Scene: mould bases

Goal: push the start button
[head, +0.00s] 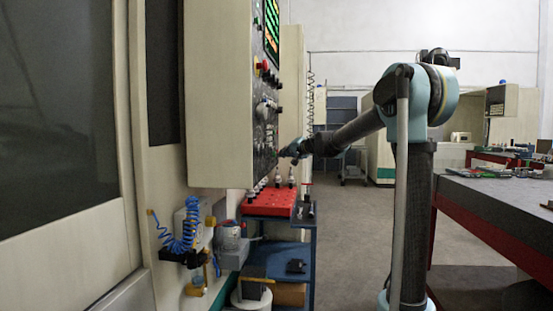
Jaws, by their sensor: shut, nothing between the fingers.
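The control panel (266,120) hangs on the cream machine cabinet and is seen almost edge-on, with a lit screen at its top. A red mushroom knob (262,66) and several dark knobs and keys stand out from its face. My gripper (285,153) is shut and empty, at the end of my arm reaching left to the lower part of the panel face. The fingertips are very close to the panel; I cannot tell whether they touch it. I cannot pick out the start button among the small controls, and the gripper may hide it.
A blue cart (310,245) with a red tool tray (268,203) and several tool holders stands just below my gripper. A blue coiled hose (178,240) hangs at lower left. A dark workbench (500,205) stands right. The grey floor between is clear.

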